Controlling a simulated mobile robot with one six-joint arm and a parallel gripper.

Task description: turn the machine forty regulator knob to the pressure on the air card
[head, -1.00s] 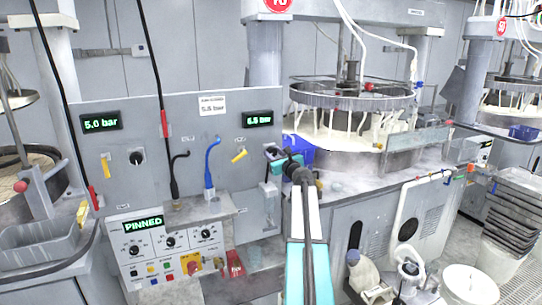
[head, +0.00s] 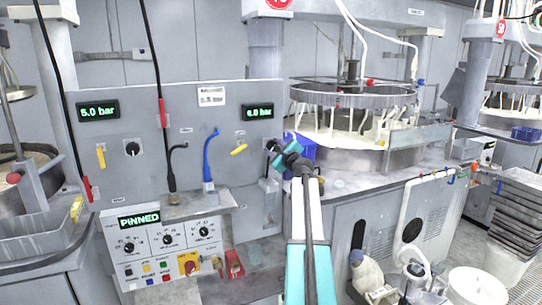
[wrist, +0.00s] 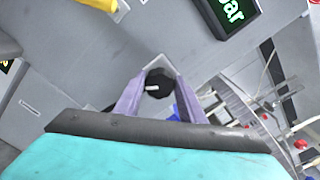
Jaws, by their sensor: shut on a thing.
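The black regulator knob (head: 271,146) is at the right edge of the grey panel, below the right pressure display (head: 257,112). In the wrist view the knob (wrist: 158,84) has a pale pointer mark and sits between my fingers. My gripper (head: 277,151) is shut on it; its fingers (wrist: 158,95) flank both sides. The display is green and seems to read about 6 bar; its digits are small. The white air card (head: 211,96) is on the panel to the left of that display; its figure is too small to read surely.
A second display (head: 98,112) reads 5.0 bar, above another black knob (head: 132,149). A yellow lever (head: 239,149) and a blue hose (head: 210,160) are left of my gripper. A control box (head: 165,245) shows PINNED. A round polishing machine (head: 352,110) stands to the right.

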